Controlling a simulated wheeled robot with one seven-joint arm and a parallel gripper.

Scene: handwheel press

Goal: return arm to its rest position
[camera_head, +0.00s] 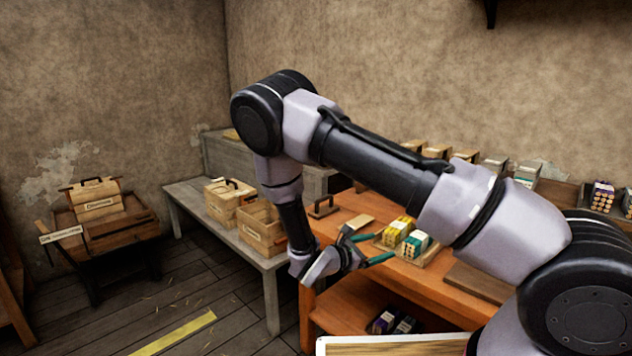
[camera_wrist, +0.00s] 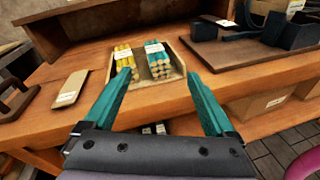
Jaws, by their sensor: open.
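My arm (camera_head: 375,160) reaches from the lower right up and across the head view, bent at the elbow, with its end hanging down on the left. My gripper (camera_head: 378,246) is in front of the orange wooden table and is open and empty. In the wrist view its two green fingers (camera_wrist: 160,80) stand wide apart. Beyond them a wooden tray (camera_wrist: 175,82) holds yellow and teal bundles. The fingers look apart from the tray; the exact distance is hard to tell.
The orange table (camera_head: 350,204) carries the tray, a flat labelled board (camera_wrist: 70,89) and dark equipment (camera_wrist: 270,22). A grey bench (camera_head: 190,196) with wooden boxes (camera_head: 262,232) stands to the left. A stand with a labelled box (camera_head: 97,200) is at far left. Open floor (camera_head: 190,290) lies between.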

